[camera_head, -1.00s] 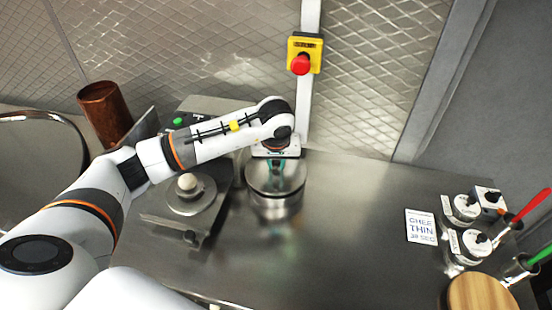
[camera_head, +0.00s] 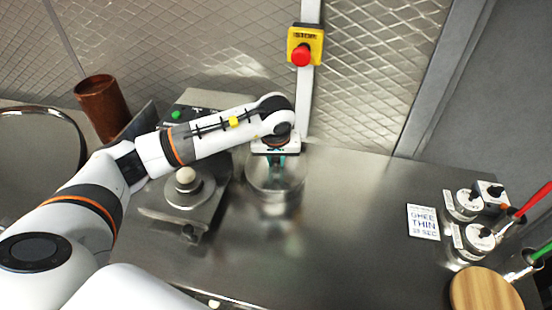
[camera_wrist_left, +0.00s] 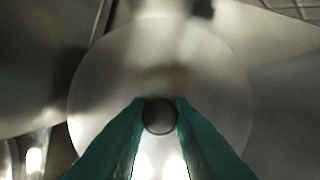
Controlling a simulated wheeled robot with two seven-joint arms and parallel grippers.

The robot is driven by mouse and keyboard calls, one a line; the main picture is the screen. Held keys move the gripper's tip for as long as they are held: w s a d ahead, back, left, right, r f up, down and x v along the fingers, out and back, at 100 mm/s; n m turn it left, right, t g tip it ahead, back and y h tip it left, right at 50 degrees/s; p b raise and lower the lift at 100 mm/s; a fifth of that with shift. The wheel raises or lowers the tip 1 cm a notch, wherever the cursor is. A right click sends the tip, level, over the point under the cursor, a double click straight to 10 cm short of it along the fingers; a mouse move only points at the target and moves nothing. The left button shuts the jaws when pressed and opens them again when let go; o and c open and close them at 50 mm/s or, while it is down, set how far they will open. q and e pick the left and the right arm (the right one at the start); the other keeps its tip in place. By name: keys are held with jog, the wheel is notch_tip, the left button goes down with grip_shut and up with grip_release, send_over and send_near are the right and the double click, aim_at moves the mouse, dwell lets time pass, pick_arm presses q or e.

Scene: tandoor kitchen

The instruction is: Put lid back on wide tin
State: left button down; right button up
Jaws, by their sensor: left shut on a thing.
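The wide tin (camera_head: 272,203) is a round, shiny metal container on the steel counter, below my left gripper (camera_head: 276,161). In the left wrist view my left gripper (camera_wrist_left: 160,122) has its green fingers closed on the small dark knob of a round grey metal lid (camera_wrist_left: 220,65). In the head view the lid (camera_head: 289,175) is level and over the tin's top. I cannot tell whether its rim touches the tin or hangs just above it. My right gripper is not in view.
A scale (camera_head: 204,195) with a pale ball stands left of the tin. A copper cup (camera_head: 103,108) is farther left. A printed card (camera_head: 423,222), small lidded tins (camera_head: 478,239) and a wooden round (camera_head: 484,290) are at right. Counter between card and tin is clear.

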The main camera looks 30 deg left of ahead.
pick_arm(q)
jog(key=shift+f+b, duration=0.2)
jog(key=shift+b, duration=0.75)
dwell(1.8)
dwell(0.3)
jog(key=c, duration=0.7)
grip_release()
jog(key=shift+r+p, duration=1.75)
jog(key=shift+r, duration=1.8)
jog(key=shift+c, duration=0.6)
grip_shut()
